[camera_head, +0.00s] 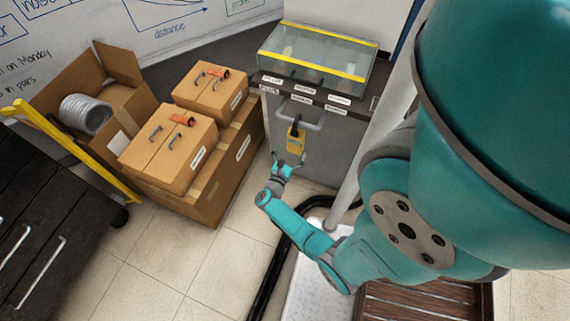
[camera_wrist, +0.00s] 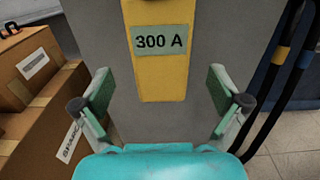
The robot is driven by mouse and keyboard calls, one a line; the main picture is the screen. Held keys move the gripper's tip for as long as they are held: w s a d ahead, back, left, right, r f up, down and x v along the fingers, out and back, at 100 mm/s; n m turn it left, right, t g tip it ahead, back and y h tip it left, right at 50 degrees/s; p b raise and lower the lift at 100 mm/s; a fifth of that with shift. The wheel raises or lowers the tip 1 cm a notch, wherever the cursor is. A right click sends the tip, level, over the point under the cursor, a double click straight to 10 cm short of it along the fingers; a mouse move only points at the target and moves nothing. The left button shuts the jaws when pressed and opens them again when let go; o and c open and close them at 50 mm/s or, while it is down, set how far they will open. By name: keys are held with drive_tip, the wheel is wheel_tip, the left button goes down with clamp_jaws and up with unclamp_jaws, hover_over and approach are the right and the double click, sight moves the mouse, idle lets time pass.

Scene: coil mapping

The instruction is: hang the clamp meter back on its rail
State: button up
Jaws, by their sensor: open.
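The clamp meter (camera_head: 295,142) is yellow with a dark upper part. In the head view it hangs upright below a grey rail (camera_head: 302,115) on the front of a grey cabinet. In the wrist view the yellow meter body (camera_wrist: 162,78) fills the upper middle and bears a "300 A" label. My gripper (camera_head: 287,164) is just below the meter in the head view. In the wrist view my gripper (camera_wrist: 163,100) is open, with one green-padded finger on each side of the meter's lower end and a gap on both sides. The meter's top is outside the wrist view.
A glass case (camera_head: 315,55) with yellow edges sits on the cabinet (camera_head: 328,150). Cardboard boxes (camera_head: 170,146) with handles are stacked to the left. A black hose (camera_head: 270,275) lies on the tiled floor, and a pale pole (camera_head: 350,185) stands right of the meter.

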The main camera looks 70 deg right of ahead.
drive_tip(key=a, duration=0.7)
drive_tip(key=shift+w+a, duration=0.2)
drive_tip(key=shift+w, duration=0.2)
